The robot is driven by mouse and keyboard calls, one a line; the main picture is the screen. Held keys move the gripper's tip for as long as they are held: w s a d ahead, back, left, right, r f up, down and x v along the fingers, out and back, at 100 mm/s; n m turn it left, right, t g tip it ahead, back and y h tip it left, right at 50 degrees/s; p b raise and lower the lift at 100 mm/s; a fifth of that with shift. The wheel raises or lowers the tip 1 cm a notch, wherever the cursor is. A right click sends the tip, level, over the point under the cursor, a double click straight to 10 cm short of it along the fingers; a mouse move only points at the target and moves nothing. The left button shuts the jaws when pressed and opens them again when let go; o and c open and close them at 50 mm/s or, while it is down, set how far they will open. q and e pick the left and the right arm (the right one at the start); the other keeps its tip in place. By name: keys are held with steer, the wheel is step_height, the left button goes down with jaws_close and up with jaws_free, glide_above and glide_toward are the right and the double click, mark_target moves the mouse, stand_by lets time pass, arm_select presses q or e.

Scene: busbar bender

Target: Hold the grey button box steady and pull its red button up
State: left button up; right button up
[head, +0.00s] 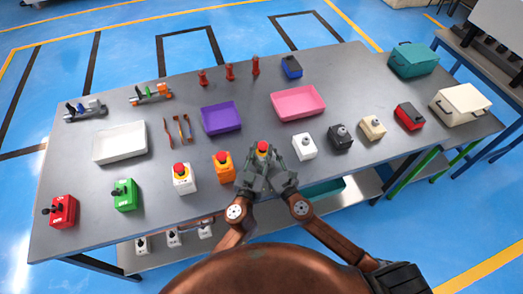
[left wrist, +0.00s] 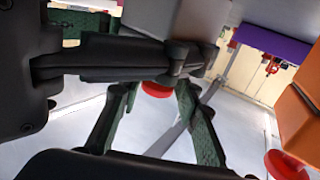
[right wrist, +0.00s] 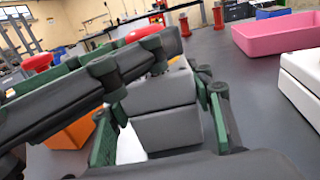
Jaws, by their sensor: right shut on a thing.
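The grey button box (right wrist: 165,125) stands on the table between my two grippers, mostly hidden by them in the head view. Its red button (head: 263,146) shows on top. My right gripper (head: 273,163) is shut on the box, with a finger on each side of it in the right wrist view. My left gripper (head: 254,162) is at the button from the left. The left wrist view appears upside down; there the button (left wrist: 157,90) shows between the left gripper's spread green fingers, below the grey box body (left wrist: 175,18). I see a gap beside the button.
An orange box (head: 223,166) with a red button stands close on the left, and a white one (head: 183,178) beyond it. A white box (head: 304,146) is on the right. Purple (head: 221,117) and pink (head: 298,102) trays lie behind. The table's front edge is close.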

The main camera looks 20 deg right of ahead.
arm_select(q)
jaws_close()
steer(key=shift+r, duration=0.7)
steer(key=shift+o, duration=2.2)
jaws_free()
steer(key=v, duration=1.2)
